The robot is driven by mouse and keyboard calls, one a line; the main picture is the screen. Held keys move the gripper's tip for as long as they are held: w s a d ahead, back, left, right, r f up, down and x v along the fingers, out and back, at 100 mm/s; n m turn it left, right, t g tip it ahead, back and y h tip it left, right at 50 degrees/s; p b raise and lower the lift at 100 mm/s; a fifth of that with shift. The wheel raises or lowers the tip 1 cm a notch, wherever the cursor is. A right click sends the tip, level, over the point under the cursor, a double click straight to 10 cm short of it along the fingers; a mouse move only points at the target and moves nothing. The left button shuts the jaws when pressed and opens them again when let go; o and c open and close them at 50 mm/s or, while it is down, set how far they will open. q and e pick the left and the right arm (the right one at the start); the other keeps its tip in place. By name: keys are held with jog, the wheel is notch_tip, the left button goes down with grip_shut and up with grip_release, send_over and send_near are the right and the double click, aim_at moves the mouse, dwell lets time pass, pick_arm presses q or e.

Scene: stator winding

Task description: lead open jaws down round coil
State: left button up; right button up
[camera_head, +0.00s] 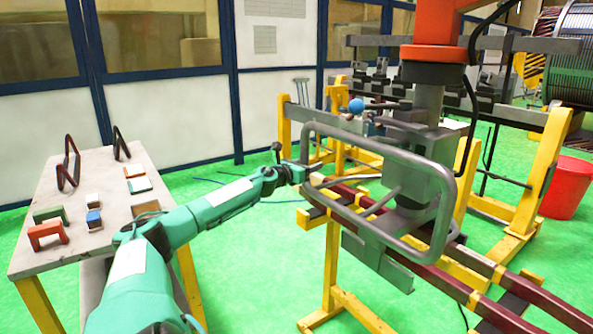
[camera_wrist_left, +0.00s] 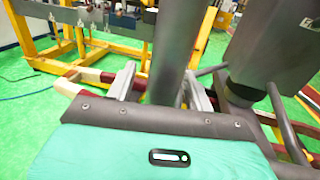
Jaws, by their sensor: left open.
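The coil (camera_head: 472,258) is a pair of long dark red bars with pale bands, lying on yellow stands in the head view. It also shows in the left wrist view as a dark red and white bar (camera_wrist_left: 68,88) beyond my fingers. The tube hides part of the gap, so I cannot tell whether the coil lies between the fingers. My right gripper is not in view.
A grey hanging tool body (camera_head: 412,165) under an orange column carries the handle frame, close to my left gripper. A table (camera_head: 100,178) with small blocks and stands is at left. A red bucket (camera_head: 566,188) stands at right.

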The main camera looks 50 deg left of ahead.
pick_arm(q)
jog(key=shift+s+f, duration=0.2)
jog(key=shift+s, duration=0.2)
jog(key=shift+s+b, duration=0.4)
jog(key=shift+s+d+r, duration=0.1)
jog(key=shift+s+d, duration=0.2)
jog(key=shift+s, duration=0.35)
jog(key=s+d+p, duration=0.2)
jog(key=s+p, duration=0.2)
jog(key=s, duration=0.6)
jog(key=shift+s, duration=0.3)
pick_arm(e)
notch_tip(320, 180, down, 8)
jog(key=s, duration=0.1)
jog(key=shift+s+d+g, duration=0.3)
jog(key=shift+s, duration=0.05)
